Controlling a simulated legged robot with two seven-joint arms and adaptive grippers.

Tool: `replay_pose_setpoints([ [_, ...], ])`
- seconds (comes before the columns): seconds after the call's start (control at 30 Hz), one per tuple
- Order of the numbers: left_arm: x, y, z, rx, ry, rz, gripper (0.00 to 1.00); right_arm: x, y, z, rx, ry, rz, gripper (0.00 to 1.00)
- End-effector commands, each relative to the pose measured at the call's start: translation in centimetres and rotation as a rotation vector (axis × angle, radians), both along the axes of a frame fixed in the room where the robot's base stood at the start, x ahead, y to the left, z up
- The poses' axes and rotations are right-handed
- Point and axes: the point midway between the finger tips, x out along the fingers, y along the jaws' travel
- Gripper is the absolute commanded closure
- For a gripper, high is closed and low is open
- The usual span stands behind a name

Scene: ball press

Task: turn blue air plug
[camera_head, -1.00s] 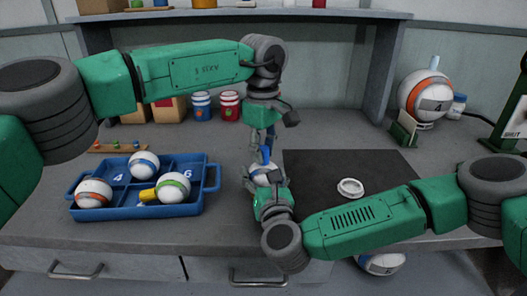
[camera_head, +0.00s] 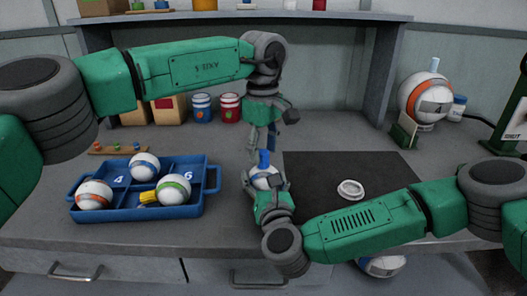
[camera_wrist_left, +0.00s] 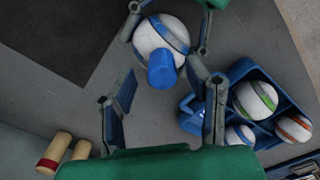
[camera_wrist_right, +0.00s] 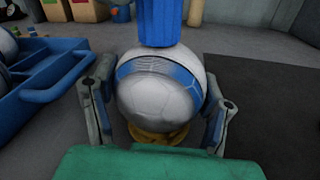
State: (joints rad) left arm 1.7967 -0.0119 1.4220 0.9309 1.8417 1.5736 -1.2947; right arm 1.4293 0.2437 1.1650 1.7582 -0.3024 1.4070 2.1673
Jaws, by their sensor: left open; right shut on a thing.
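A white ball with a blue band (camera_head: 264,180) stands at the table's middle, left of the black mat. My right gripper (camera_head: 266,192) is shut on it, with one finger on each side in the right wrist view (camera_wrist_right: 158,112). The blue plug (camera_head: 264,158) stands up from the ball's top. It also shows in the right wrist view (camera_wrist_right: 160,22) and in the left wrist view (camera_wrist_left: 162,70). My left gripper (camera_head: 262,142) points down above the plug. Its fingers are open, spread on both sides of the plug and apart from it in the left wrist view (camera_wrist_left: 160,84).
A blue tray (camera_head: 212,178) with several balls and a yellow plug (camera_head: 148,197) is at the left. A white ring (camera_head: 350,189) lies on the black mat (camera_head: 320,165). A larger orange-banded ball (camera_head: 424,97) stands at the back right. Jars (camera_head: 202,108) stand behind.

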Motion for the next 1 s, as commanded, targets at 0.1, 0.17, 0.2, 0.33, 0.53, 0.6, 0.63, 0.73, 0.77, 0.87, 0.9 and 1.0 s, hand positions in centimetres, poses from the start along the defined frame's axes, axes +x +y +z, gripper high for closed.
replay_pose_setpoints([
  [0.1, 0.0, 0.0, 2.0, -0.002, -0.004, 0.001, 0.56, 0.0, 0.0, 0.0, -0.001, 0.000, -0.001, 0.62],
  [0.17, 0.1, 0.0, 3.4, -0.001, -0.005, 0.002, 0.56, 0.0, 0.0, 0.0, 0.000, -0.001, -0.001, 0.62],
  [0.2, 0.1, 0.0, 4.2, -0.002, -0.005, 0.002, 0.56, 0.0, 0.0, 0.0, 0.000, -0.001, -0.001, 0.62],
  [0.33, 0.0, 0.0, 7.0, -0.001, -0.004, 0.002, 0.56, 0.0, 0.0, 0.1, 0.001, -0.003, -0.002, 0.62],
  [0.53, 0.1, 0.0, 10.2, -0.001, -0.004, 0.002, 0.56, 0.1, 0.0, 0.2, 0.001, -0.005, -0.002, 0.62],
  [0.6, 0.1, 0.0, 10.8, -0.001, -0.003, 0.001, 0.56, 0.1, 0.0, 0.2, 0.001, -0.005, -0.002, 0.62],
  [0.63, 0.1, 0.1, 11.0, -0.001, -0.003, 0.001, 0.56, 0.1, 0.0, 0.2, 0.001, -0.005, -0.002, 0.62],
  [0.73, 0.1, 0.1, 11.3, -0.002, -0.002, 0.001, 0.56, 0.1, 0.0, 0.3, 0.001, -0.005, -0.002, 0.62],
  [0.77, 0.1, 0.1, 11.4, -0.001, -0.002, 0.001, 0.56, 0.1, 0.0, 0.3, 0.002, -0.004, -0.002, 0.62],
  [0.87, 0.1, 0.1, 11.4, -0.001, -0.002, 0.001, 0.56, 0.1, 0.0, 0.3, 0.002, -0.005, -0.002, 0.62],
  [0.9, 0.1, 0.1, 11.4, -0.001, -0.002, 0.001, 0.56, 0.1, 0.0, 0.3, 0.002, -0.005, -0.002, 0.62],
  [1.0, 0.1, 0.1, 11.4, 0.000, -0.002, 0.001, 0.56, 0.1, 0.0, 0.3, 0.002, -0.005, -0.002, 0.62],
])
